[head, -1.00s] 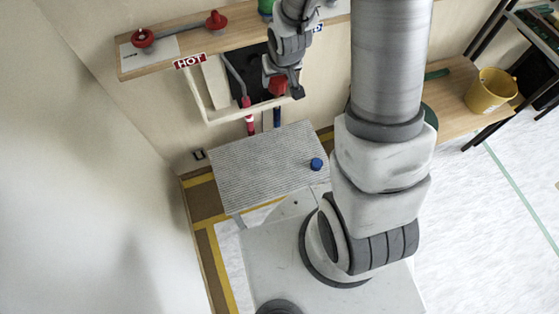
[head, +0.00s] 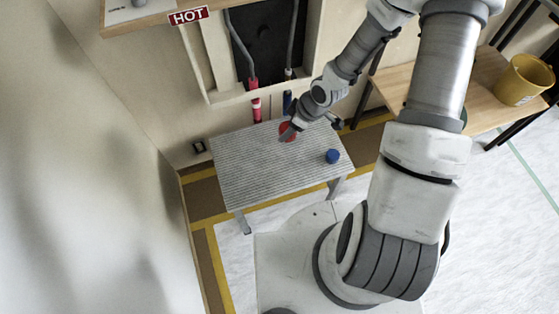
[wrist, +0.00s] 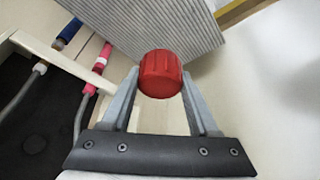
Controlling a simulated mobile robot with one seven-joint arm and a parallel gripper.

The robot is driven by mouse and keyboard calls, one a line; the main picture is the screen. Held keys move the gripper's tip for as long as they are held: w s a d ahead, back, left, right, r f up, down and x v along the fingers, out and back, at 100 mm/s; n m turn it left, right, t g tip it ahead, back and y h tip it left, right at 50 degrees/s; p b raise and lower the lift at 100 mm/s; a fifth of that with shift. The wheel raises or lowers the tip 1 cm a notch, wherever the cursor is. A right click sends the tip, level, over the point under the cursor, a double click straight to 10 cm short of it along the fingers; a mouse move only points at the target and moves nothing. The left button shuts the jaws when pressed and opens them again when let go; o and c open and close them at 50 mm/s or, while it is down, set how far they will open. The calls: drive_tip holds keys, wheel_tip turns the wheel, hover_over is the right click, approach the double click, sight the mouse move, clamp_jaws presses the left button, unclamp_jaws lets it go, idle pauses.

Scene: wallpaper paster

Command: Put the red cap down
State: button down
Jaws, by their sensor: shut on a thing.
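The red cap (wrist: 160,73) is held between the two fingertips of my gripper (wrist: 160,80) in the wrist view. In the head view the red cap (head: 287,131) shows partly behind my gripper (head: 291,130), over the back part of a grey ridged table (head: 250,180). The ridged table top also shows in the wrist view (wrist: 150,25), beyond the cap. I cannot tell for sure whether the cap touches the table; it looks held above it. A blue cap (head: 333,156) stands on the table's right side.
Behind the table is a wall opening with pipes, one with a pink end (head: 257,110) and one with a blue end (head: 287,102). A HOT sign (head: 188,15) hangs above. A yellow bucket (head: 524,80) stands on a wooden bench at right. The table's left and middle are clear.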

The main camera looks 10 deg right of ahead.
drive_tip(key=a+f+n+g+b, duration=0.1)
drive_tip(key=a+f+n+b, duration=0.2)
drive_tip(key=f+b, duration=0.3)
drive_tip(key=a+f+n+g+b, duration=0.1)
drive_tip(key=a+f+n+b, duration=0.15)
drive_tip(key=f, duration=0.55)
drive_tip(key=n+b, duration=0.1)
drive_tip(key=b, duration=0.6)
hover_over(253, 168)
drive_tip(key=s+a, duration=0.4)
drive_tip(key=s, duration=0.1)
drive_tip(key=shift+g, duration=0.3)
drive_tip(key=f, duration=0.7)
drive_tip(key=shift+w+a+f, duration=0.2)
drive_tip(key=shift+w, duration=0.05)
wheel_tip(253, 168, down, 4)
drive_tip(key=shift+f+b, duration=0.1)
drive_tip(key=shift+b, duration=1)
drive_tip(key=shift+y, duration=0.3)
drive_tip(key=shift+c, duration=0.8)
unclamp_jaws()
